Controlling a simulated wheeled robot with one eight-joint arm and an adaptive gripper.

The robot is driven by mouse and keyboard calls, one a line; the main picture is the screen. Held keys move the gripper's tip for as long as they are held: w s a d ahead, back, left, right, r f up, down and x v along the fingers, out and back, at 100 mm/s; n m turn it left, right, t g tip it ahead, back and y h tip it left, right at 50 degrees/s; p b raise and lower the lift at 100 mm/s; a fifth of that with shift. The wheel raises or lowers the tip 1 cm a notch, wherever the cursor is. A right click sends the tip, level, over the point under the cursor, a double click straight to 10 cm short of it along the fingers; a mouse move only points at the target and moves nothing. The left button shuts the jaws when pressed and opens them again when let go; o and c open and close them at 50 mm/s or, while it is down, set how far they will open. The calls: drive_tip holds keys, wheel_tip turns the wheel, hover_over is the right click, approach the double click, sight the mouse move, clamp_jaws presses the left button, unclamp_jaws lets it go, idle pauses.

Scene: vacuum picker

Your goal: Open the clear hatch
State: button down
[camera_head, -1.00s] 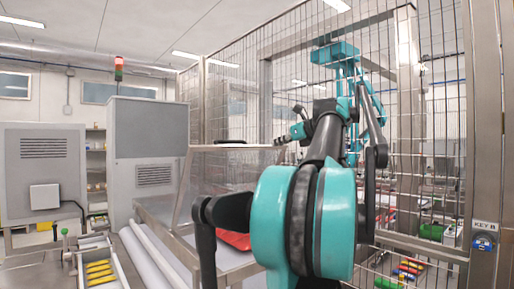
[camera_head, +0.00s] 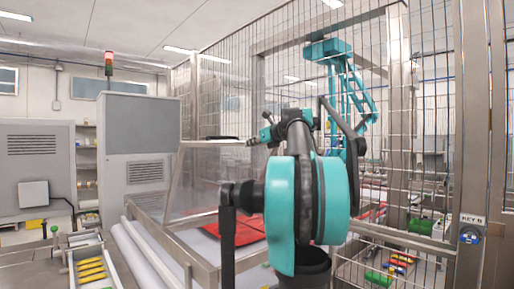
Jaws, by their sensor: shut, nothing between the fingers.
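The clear hatch (camera_head: 196,185) is a see-through panel in a metal frame, standing sloped over the near end of the machine bed at centre left. Its top edge is level, and a small dark piece (camera_head: 222,138), perhaps its handle, sits there. The hatch looks closed. My gripper (camera_head: 252,142) is small and partly lost against the arm behind it. It points left, close to the right of the dark piece at the hatch's top. It looks shut and empty; whether it touches the hatch, I cannot tell. My arm hides the hatch's right side.
Red flat items (camera_head: 238,232) lie on the bed beneath the hatch. A wire mesh fence (camera_head: 425,150) with metal posts stands behind and right of my arm. A grey cabinet (camera_head: 140,150) is at the left. A tray of yellow pieces (camera_head: 91,270) is at the lower left.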

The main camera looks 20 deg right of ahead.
drive_tip(key=shift+w+a+r, duration=0.15)
drive_tip(key=shift+w+r, duration=0.1)
drive_tip(key=shift+w, duration=0.1)
drive_tip(key=w+r, duration=0.1)
drive_tip(key=w, duration=0.1)
drive_tip(key=w+a+r, duration=0.1)
drive_tip(key=w, duration=0.1)
drive_tip(key=w+a+r, duration=0.1)
drive_tip(key=w, duration=0.1)
drive_tip(key=shift+a+r, duration=0.1)
drive_tip(key=shift+r, duration=0.3)
